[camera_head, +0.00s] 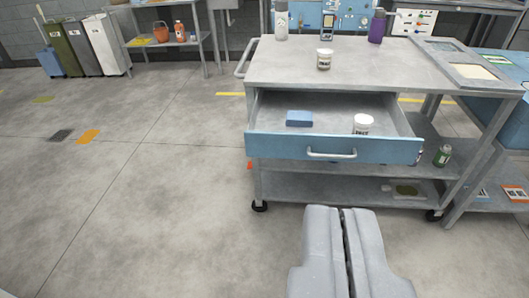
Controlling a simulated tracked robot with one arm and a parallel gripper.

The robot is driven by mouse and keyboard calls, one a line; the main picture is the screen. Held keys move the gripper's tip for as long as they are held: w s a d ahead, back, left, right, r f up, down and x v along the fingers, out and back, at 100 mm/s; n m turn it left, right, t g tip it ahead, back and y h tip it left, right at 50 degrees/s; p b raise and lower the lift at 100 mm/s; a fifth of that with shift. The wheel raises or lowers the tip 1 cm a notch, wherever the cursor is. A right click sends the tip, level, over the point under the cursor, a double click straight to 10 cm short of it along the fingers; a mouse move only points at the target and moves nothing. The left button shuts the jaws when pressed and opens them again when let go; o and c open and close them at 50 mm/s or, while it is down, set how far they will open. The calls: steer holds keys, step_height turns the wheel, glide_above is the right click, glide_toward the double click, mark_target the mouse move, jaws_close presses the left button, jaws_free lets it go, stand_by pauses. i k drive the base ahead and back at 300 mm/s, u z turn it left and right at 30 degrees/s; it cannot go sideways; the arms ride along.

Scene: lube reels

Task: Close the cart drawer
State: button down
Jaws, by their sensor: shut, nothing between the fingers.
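The cart (290,66) is a grey metal cart on casters, right of centre. Its drawer (280,150) has a blue front with a pale bar handle (331,155) and is pulled open toward me. A blue block (299,118) and a white jar (362,123) with a dark label are in the drawer. My gripper (342,212) is at the bottom of the view, its two grey fingers shut with nothing between them. It appears below the drawer handle in the picture, apart from the drawer.
On the cart top stand a white jar (324,59), a spray can (281,26) and a purple bottle (377,26). A green bottle (442,156) sits on a lower shelf. Bins (104,45) stand far left. The floor on the left is mostly clear.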

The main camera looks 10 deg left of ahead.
mark_target(391, 139)
steer(key=u, duration=0.15)
steer(key=i, duration=1)
steer(key=z, duration=0.05)
